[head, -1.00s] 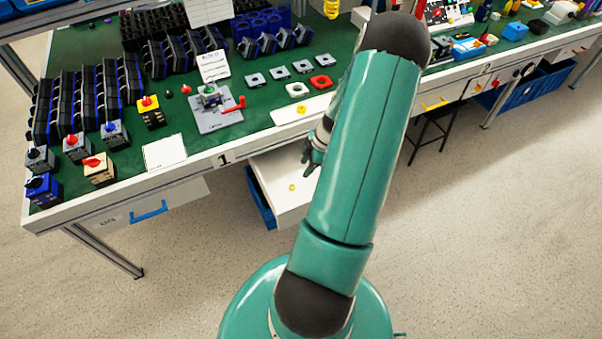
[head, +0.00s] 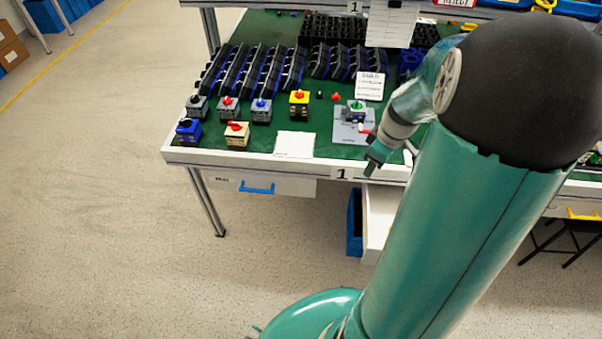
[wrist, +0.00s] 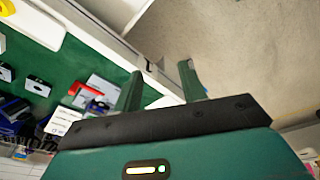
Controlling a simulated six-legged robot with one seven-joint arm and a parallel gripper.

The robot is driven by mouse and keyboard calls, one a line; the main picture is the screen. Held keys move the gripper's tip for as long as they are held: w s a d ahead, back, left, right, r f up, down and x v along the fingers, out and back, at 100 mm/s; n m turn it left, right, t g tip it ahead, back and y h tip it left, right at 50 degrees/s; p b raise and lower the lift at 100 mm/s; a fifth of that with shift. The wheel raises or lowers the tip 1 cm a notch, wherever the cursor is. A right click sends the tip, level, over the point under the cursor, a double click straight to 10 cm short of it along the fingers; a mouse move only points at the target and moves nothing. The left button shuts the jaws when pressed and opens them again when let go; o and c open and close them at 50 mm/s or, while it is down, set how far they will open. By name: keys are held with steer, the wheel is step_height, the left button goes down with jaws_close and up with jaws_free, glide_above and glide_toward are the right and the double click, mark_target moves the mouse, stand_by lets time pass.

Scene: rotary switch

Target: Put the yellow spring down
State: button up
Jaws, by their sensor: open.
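My gripper (head: 374,160) is at the front edge of the green-topped workbench in the head view, in front of the switch fixture. In the wrist view its two green fingers (wrist: 160,76) stand apart, with nothing visible between them. A small yellow piece (wrist: 6,7) lies on a white tray (wrist: 38,24) at the upper left of the wrist view, apart from the fingers and cut by the picture edge. It may be the yellow spring, but I cannot tell for sure. In the head view my arm hides that part of the bench.
A grey fixture plate (head: 348,138) with a switch stands behind my gripper. A white paper (head: 295,145) lies left of it. Several switches, such as a yellow one (head: 299,103), stand further left. An open drawer (head: 378,215) juts out below the bench. The floor at left is clear.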

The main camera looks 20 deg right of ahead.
steer(key=a+r+m+t+h, duration=0.1)
steer(key=a+r+m, duration=0.1)
steer(key=a+r, duration=1)
steer(key=s+a+r+m+t, duration=0.2)
steer(key=s+a+r, duration=0.3)
steer(key=s+a, duration=0.4)
steer(key=a+m, duration=0.1)
steer(key=a, duration=0.2)
steer(key=shift+a+r+m+t, duration=0.2)
steer(key=shift+a+m+t, duration=0.1)
steer(key=shift+a, duration=0.05)
